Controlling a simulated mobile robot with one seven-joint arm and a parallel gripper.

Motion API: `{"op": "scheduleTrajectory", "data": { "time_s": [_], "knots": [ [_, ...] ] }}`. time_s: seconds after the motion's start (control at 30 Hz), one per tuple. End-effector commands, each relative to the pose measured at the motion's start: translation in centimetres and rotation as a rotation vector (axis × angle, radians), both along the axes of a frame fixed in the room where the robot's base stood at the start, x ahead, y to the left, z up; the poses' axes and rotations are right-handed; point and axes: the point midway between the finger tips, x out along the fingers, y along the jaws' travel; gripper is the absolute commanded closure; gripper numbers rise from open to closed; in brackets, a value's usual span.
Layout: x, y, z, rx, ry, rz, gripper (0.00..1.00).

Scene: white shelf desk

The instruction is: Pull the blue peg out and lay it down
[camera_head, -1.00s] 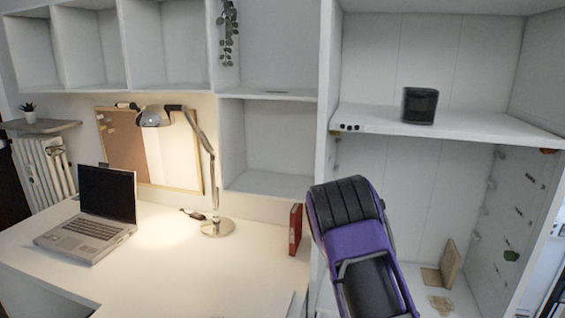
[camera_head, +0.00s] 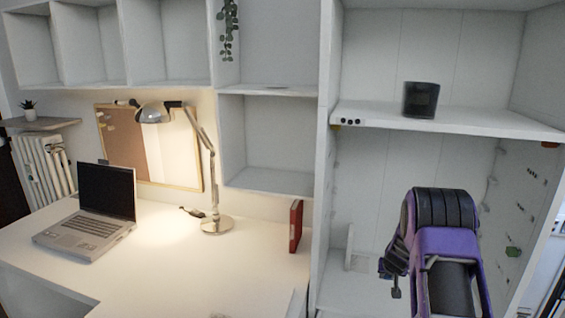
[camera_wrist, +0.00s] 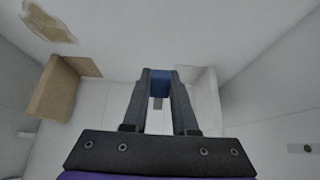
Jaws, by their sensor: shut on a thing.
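My gripper (camera_wrist: 160,76) is shut on the blue peg (camera_wrist: 160,87), which sits between the fingertips in the wrist view. A short grey part shows below the blue. A pale block (camera_wrist: 203,92) stands just to the right of the fingers; I cannot tell whether the peg touches it or is still seated in anything. In the head view my gripper (camera_head: 395,289) is low inside the right shelf bay, and the peg cannot be made out there. A pale upright piece (camera_head: 357,262) stands left of it.
A wooden block (camera_wrist: 54,90) stands left in the wrist view, with a brown patch (camera_wrist: 48,22) beyond it. The bay's side walls are close. A shelf (camera_head: 450,122) with a black speaker-like object (camera_head: 421,99) lies above. A red book (camera_head: 296,226) stands on the desk, left of the bay.

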Motion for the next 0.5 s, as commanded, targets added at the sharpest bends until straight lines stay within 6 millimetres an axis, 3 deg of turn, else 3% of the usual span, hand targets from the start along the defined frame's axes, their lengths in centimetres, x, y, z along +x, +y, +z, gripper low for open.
{"op": "scheduleTrajectory", "data": {
  "time_s": [0.2, 0.5],
  "knots": [
    [-0.1, -0.1, -3.8, -0.001, 0.001, -0.002, 1.00],
    [0.0, 0.0, -6.9, -0.002, 0.000, 0.001, 1.00]
  ]
}}
